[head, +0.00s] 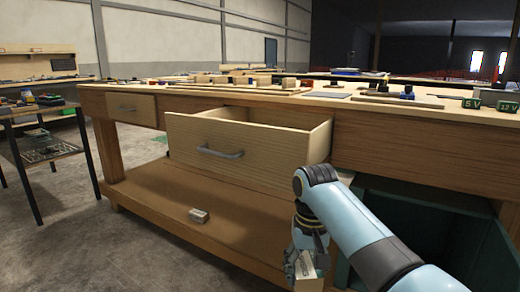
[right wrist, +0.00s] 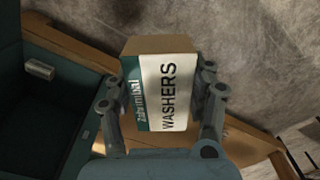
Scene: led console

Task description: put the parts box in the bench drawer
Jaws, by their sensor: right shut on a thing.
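The parts box is a small cardboard box with a white and green label reading WASHERS, seen in the right wrist view (right wrist: 160,92). My right gripper (head: 306,268) is shut on it, with fingers on both sides of the box. In the head view the box (head: 308,264) is partly hidden by the fingers, low in front of the bench. The bench drawer (head: 240,152) is pulled open, above and to the left of the gripper. Its front has a grey handle, and most of its inside is hidden. My left gripper is not in view.
The bench top (head: 400,101) holds several small blocks and parts. A small light block (head: 198,215) lies on the lower shelf (head: 165,190). A dark green open cabinet (head: 425,225) stands under the bench at right. A second drawer (head: 130,108) at left is shut.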

